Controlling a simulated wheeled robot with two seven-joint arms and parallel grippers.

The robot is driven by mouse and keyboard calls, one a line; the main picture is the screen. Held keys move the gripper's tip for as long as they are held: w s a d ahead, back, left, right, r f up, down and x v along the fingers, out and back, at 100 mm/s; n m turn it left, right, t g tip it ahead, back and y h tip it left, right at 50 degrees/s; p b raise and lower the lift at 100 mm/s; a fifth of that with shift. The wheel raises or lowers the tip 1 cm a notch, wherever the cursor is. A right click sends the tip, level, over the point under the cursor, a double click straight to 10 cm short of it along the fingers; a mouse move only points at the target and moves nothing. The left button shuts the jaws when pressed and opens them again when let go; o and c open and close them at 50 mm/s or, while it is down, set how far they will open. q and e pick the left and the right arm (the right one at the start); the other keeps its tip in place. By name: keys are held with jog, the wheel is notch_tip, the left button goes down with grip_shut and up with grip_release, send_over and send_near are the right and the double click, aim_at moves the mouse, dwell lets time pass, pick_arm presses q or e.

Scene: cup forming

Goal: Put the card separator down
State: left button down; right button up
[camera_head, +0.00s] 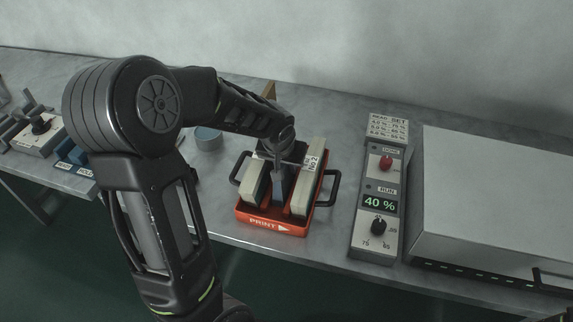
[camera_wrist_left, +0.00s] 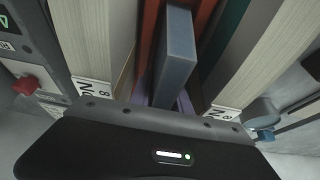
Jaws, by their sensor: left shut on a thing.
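The card separator (camera_head: 278,190) looks like a blue-grey upright slab between two cream card stacks in an orange-red tray (camera_head: 262,222) marked PRINT. My left gripper (camera_head: 284,162) reaches down over the tray from behind and is shut on the separator; its fingertips are largely hidden. In the left wrist view the separator (camera_wrist_left: 174,60) is a blue-grey bar between two pale stacks, with the dark gripper body below it. Whether its lower end touches the tray floor is hidden. My right gripper is not in view.
The left card stack (camera_head: 254,182) and right card stack (camera_head: 308,178) stand close on either side. The tray has dark handles. A control box (camera_head: 377,205) reading 40 % and a large grey box (camera_head: 485,200) stand to the right. A blue-grey round container (camera_head: 208,138) is left.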

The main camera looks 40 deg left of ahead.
pick_arm(q)
jog(key=c, duration=1.2)
grip_release()
jog(key=shift+r, duration=0.1)
jog(key=shift+r+p, duration=0.15)
jog(key=shift+p, duration=0.25)
jog(key=v, duration=1.1)
jog(key=shift+s+d+r+b, duration=0.1)
jog(key=shift+s+r+b, duration=0.1)
jog(key=shift+r+b, duration=0.15)
